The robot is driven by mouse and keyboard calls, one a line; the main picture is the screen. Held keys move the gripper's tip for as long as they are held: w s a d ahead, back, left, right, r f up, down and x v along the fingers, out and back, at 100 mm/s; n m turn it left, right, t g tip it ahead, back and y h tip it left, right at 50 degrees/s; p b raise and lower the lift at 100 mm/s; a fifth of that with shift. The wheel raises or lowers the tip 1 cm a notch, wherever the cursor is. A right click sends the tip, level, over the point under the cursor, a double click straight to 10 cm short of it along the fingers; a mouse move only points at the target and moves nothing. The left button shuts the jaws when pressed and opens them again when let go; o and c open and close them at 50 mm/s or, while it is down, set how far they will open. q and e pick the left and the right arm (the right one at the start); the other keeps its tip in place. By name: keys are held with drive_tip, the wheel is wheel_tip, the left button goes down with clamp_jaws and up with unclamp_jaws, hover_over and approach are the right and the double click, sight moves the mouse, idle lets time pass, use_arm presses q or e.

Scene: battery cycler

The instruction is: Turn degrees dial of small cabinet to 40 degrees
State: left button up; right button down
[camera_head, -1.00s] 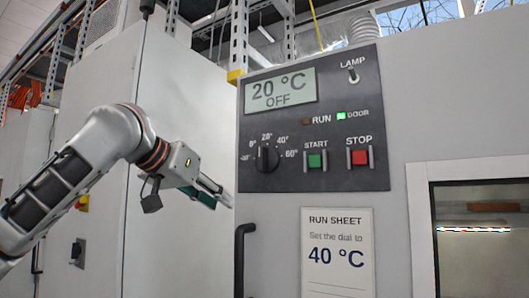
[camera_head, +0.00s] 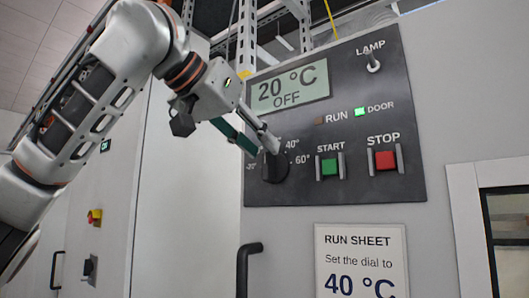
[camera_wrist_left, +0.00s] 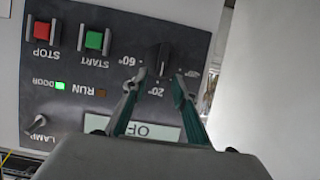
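The black degrees dial (camera_head: 276,168) is at the lower left of the dark control panel. My left gripper (camera_head: 270,146) is in front of the dial's upper part, covering some of its scale; the 40° and 60° marks show. In the left wrist view, which is upside down, the dial (camera_wrist_left: 158,57) lies just beyond and between the two spread fingertips (camera_wrist_left: 158,80). The gripper is open and empty; I cannot tell whether a finger touches the knob. The knob's bar seems to line up with the 20° mark. The display (camera_head: 290,92) reads 20 °C OFF. My right gripper is out of view.
The green START button (camera_head: 329,167) and red STOP button (camera_head: 385,160) sit right of the dial. The LAMP switch (camera_head: 374,62) is above. The DOOR light (camera_head: 360,112) is green. A run sheet (camera_head: 360,262) says 40 °C. A black handle (camera_head: 246,270) is below.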

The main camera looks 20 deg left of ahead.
use_arm(q)
drive_tip(key=shift+x, duration=1.1)
drive_tip(key=shift+r, duration=0.1)
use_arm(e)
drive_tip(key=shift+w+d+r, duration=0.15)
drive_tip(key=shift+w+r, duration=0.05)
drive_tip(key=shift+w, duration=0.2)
